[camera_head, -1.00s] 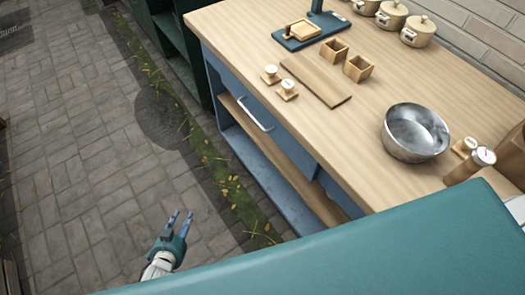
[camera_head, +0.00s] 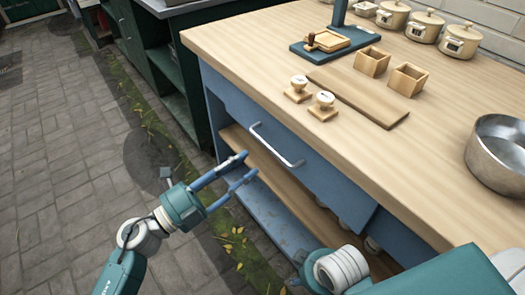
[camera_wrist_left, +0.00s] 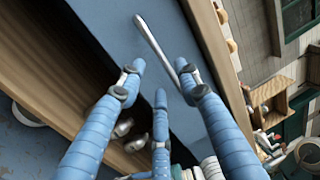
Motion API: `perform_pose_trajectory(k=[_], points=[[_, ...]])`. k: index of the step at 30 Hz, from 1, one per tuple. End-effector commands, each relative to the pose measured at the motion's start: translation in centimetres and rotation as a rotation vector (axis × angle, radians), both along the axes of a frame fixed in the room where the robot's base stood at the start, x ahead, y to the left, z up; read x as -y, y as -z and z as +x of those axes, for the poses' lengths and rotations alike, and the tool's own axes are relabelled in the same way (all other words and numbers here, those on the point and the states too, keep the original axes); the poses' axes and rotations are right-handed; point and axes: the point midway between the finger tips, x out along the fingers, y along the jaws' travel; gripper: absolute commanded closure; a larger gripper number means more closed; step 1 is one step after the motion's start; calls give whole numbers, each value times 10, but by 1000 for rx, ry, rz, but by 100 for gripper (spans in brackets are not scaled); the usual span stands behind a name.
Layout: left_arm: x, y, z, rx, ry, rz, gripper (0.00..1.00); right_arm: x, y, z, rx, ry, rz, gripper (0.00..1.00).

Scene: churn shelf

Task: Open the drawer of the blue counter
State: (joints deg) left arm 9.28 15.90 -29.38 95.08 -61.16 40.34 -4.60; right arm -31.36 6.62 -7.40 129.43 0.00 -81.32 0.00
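The blue counter (camera_head: 212,90) with a wooden top stands at the right in the head view. Its blue drawer front (camera_head: 325,175) sits below the top and looks closed. A silver bar handle (camera_head: 275,147) is on the drawer. My left gripper (camera_head: 249,164) is open and empty just in front of the handle, a little below it in the picture. In the left wrist view the handle (camera_wrist_left: 158,45) slants ahead of the spread blue fingers (camera_wrist_left: 160,72), near the right finger, not gripped. My right gripper's fingers are not in view.
Stamps (camera_head: 322,106), a board (camera_head: 360,97), wooden boxes (camera_head: 408,79), a metal bowl (camera_head: 498,152) and cream pots (camera_head: 461,37) stand on the top. An open wooden shelf (camera_head: 240,142) lies under the drawer. Paving (camera_head: 60,180) at left is free.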

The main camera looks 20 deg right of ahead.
Motion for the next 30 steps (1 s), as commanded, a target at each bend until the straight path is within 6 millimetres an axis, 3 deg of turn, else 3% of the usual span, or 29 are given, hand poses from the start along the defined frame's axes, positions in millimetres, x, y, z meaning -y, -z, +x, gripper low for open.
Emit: perform_pose_trajectory(k=[3,9,15,23,28,30], points=[[23,-6,9,1,0,-4,66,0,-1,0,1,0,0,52],[51,-10,19,-1,-2,-2,66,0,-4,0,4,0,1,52],[62,-13,23,-2,-1,-2,66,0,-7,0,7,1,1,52],[63,-12,23,-2,-2,-1,66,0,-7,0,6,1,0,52],[63,-12,23,-3,-1,-1,100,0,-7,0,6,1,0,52],[63,-12,23,-3,-1,-1,100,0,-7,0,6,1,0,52]])
